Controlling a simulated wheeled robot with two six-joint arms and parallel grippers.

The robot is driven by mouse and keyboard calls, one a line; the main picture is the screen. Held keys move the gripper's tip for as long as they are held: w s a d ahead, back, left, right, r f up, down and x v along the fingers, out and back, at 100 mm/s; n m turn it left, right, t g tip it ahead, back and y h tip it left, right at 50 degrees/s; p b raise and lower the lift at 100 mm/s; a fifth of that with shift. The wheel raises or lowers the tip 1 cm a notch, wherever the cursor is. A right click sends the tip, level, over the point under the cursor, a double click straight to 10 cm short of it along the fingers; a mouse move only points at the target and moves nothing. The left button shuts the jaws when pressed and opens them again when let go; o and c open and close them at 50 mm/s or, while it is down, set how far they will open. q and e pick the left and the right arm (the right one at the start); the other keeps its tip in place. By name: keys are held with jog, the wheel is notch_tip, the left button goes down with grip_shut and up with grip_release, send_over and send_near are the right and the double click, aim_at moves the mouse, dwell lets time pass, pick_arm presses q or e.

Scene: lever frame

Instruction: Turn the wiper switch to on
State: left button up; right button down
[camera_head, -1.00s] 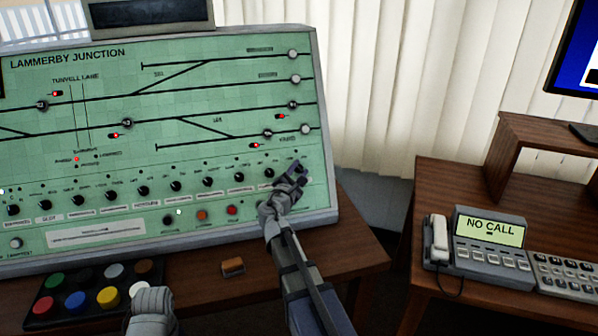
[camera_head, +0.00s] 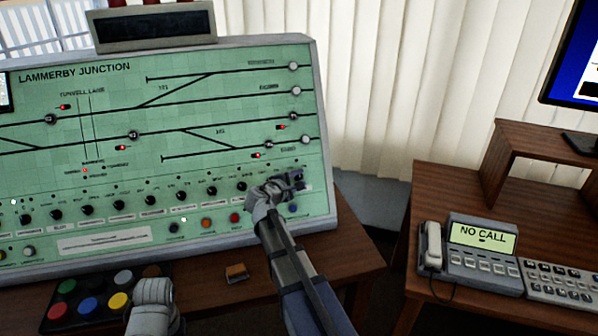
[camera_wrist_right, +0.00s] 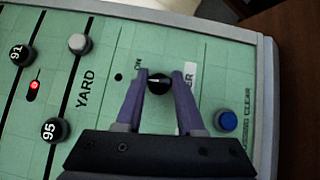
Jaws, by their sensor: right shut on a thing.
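The wiper switch is a small black round knob (camera_wrist_right: 159,83) with a white pointer mark, on the lower right of the green panel. In the right wrist view an "ON" label shows to its left, and a partly hidden label ending in "ER" to its right. The pointer lies nearly crosswise in that view. My right gripper (camera_head: 297,180) reaches the panel's right side and hides the knob in the head view. In the right wrist view its two purple fingers (camera_wrist_right: 159,88) are shut on the knob, one on each side. No left gripper fingers show.
A blue button (camera_wrist_right: 227,121) sits close to the right finger; red (camera_head: 234,218) and orange (camera_head: 206,222) buttons lie further left. More black knobs (camera_head: 211,190) line the row. A box of coloured buttons (camera_head: 60,308) stands in front. A phone (camera_head: 478,250) sits on the right desk.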

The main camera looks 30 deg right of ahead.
jog(key=m+g+y+p, duration=0.1)
jog(key=m+p, duration=0.1)
jog(key=p, duration=0.1)
jog(key=m+g+y+p, duration=0.1)
jog(key=m+p, duration=0.1)
jog(key=shift+w+d+r+g+p, duration=0.1)
jog(key=shift+r+g+p, duration=0.3)
jog(key=shift+f+m+g+y+p, duration=0.15)
jog(key=shift+m+g+y+p, duration=0.35)
jog(key=shift+m+y+p, duration=0.7)
jog(key=c, duration=0.5)
grip_release()
jog(key=p+v, duration=0.5)
jog(key=v, duration=0.2)
jog(key=shift+s+a+r+p, duration=0.2)
jog(key=shift+a+r+p, duration=0.05)
jog(key=shift+a+p, duration=0.1)
jog(key=shift+d, duration=0.1)
